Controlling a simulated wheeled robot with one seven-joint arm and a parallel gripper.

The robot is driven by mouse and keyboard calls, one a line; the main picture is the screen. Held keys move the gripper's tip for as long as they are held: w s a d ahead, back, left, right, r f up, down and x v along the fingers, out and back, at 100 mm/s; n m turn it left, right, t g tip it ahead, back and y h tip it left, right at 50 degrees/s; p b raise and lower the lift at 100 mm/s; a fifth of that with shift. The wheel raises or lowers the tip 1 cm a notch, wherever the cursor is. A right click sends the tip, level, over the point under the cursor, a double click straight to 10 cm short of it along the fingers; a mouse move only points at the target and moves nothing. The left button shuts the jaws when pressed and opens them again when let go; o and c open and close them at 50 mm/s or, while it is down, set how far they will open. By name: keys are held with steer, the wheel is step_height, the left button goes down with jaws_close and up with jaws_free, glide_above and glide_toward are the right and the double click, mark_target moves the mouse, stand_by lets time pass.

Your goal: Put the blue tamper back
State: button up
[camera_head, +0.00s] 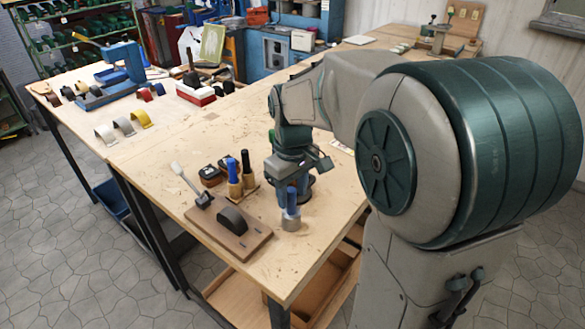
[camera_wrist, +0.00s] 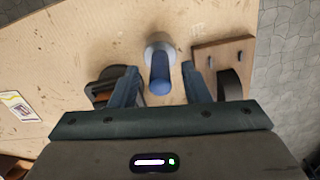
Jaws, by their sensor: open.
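A blue-handled tamper with a pale grey round base (camera_head: 291,222) stands upright on the workbench near its front edge. In the wrist view its blue handle (camera_wrist: 160,80) points up between the two fingers of my gripper (camera_wrist: 160,69). My gripper is open, with a gap visible on both sides of the handle. In the head view my gripper (camera_head: 300,187) is above and around the tamper, and partly hides it. Another blue-handled tool (camera_head: 233,172) with a wooden lower part stands to the left, beside a black-handled one (camera_head: 246,162).
A brown wooden board (camera_head: 240,243) with a black dome and a pale-headed tool lies left of the tamper. Small dark boxes (camera_head: 210,176) sit behind it. Coloured arches (camera_head: 140,119) and a blue machine (camera_head: 120,64) stand further back. The bench middle is mostly clear.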

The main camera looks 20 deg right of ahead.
step_height(320, 180, up, 8)
steer(key=shift+f, duration=0.15)
steer(key=shift+s+r, duration=0.1)
steer(key=shift+r, duration=0.1)
steer(key=s+f+m+t, duration=0.3)
steer(key=s+f+m, duration=0.2)
steer(key=s, duration=0.9)
step_height(320, 180, down, 3)
steer(key=shift+r, duration=0.1)
